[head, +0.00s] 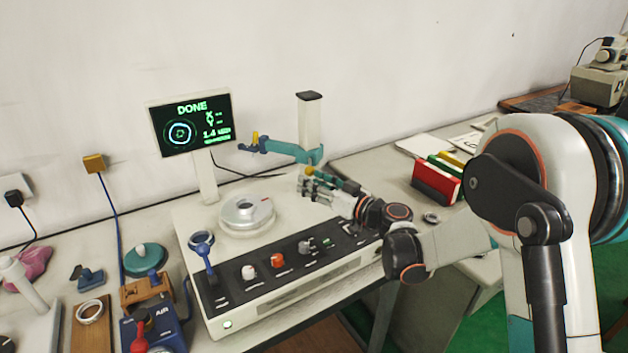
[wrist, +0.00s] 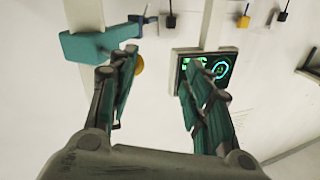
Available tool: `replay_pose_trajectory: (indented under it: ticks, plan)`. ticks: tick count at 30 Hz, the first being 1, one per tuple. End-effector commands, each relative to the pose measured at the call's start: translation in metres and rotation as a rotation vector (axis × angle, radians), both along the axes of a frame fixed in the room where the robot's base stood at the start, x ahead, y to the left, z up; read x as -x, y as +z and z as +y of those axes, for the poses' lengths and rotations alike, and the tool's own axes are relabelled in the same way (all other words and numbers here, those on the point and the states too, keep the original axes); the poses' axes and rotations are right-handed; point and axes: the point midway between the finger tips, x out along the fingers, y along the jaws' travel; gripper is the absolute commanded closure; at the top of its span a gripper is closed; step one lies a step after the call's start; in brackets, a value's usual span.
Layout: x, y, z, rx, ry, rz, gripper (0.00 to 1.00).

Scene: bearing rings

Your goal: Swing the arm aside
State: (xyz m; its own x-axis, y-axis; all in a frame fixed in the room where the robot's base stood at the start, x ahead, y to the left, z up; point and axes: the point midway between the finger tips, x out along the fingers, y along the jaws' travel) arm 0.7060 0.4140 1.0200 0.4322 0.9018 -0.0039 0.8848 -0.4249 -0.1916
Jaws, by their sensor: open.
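The teal swing arm (head: 292,150) is joined to the white upright column (head: 310,125) at the back of the instrument. It reaches left to a blue end with a small yellow part. In the wrist view the teal arm (wrist: 88,46) is at upper left, beyond my left finger. My gripper (head: 312,183) is open and empty, in front of the column; its fingers (wrist: 160,78) are spread apart in the wrist view. A yellow round piece (wrist: 138,64) shows beside the left finger; I cannot tell what it belongs to. A metal ring (head: 245,210) rests on the round stage, clear of the arm.
The display (head: 190,124) reads DONE and stands behind the instrument's left side. The control panel (head: 285,262) has several knobs and a blue lever (head: 205,258). A red holder (head: 434,182) stands on the bench at right. Small tools and fixtures crowd the left bench.

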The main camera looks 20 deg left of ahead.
Motion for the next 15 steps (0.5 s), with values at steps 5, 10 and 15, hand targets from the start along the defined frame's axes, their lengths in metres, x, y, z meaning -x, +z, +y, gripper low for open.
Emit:
replay_pose_trajectory:
  ticks: [5,10,15]
  plan:
    - [0.010,0.001,-0.005,-0.001,-0.002,0.000,0.55]
    - [0.019,0.001,-0.009,-0.001,-0.003,-0.002,0.55]
    - [0.029,0.001,-0.013,-0.001,-0.003,-0.002,0.55]
